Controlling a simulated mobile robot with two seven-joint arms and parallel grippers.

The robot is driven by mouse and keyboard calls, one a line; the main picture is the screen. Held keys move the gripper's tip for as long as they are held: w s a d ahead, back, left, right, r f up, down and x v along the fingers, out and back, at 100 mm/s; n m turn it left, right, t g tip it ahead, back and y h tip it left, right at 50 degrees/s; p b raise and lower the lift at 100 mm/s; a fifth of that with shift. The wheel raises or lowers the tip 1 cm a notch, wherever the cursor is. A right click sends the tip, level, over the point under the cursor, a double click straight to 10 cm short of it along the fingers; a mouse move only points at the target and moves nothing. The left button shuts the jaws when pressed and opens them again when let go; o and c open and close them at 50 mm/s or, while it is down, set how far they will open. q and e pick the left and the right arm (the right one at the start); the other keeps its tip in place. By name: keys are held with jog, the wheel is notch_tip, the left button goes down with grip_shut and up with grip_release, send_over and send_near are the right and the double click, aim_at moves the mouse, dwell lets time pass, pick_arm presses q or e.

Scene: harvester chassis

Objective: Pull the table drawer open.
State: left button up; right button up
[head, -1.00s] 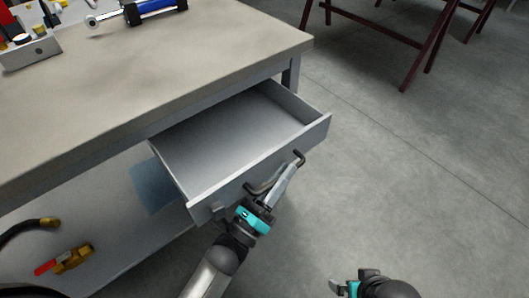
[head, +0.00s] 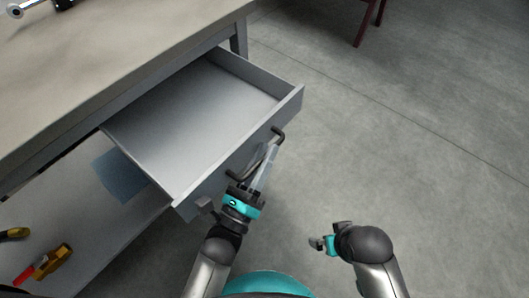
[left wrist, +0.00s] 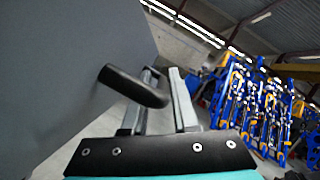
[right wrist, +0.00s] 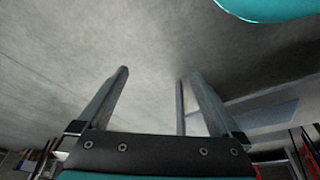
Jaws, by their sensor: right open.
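The grey table drawer (head: 205,115) stands well out from the table and is empty inside. Its dark bar handle (head: 279,133) is on the front panel. My left gripper (head: 267,160) is at the handle, with its fingers on either side of the bar and the gap between them narrow. In the left wrist view the bent end of the handle (left wrist: 135,86) passes in among the fingers, beside the grey drawer front (left wrist: 70,70). My right gripper (head: 330,240) is open and empty, low over the floor and apart from the drawer; its spread fingers show in the right wrist view (right wrist: 155,90).
The table top (head: 90,65) is at upper left. A lower shelf (head: 70,220) under it holds a red and brass valve (head: 45,264) and a blue sheet (head: 120,176). The floor (head: 420,130) to the right is clear up to a dark red stand (head: 368,20).

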pick_arm(q)
jog(key=p+v, duration=0.1)
jog(key=v, duration=1.4)
pick_arm(e)
jog(key=shift+s+f, duration=0.15)
jog(key=shift+f, duration=0.4)
jog(key=shift+s+f, duration=0.15)
jog(key=shift+f, duration=0.35)
jog(key=shift+s+d, duration=0.1)
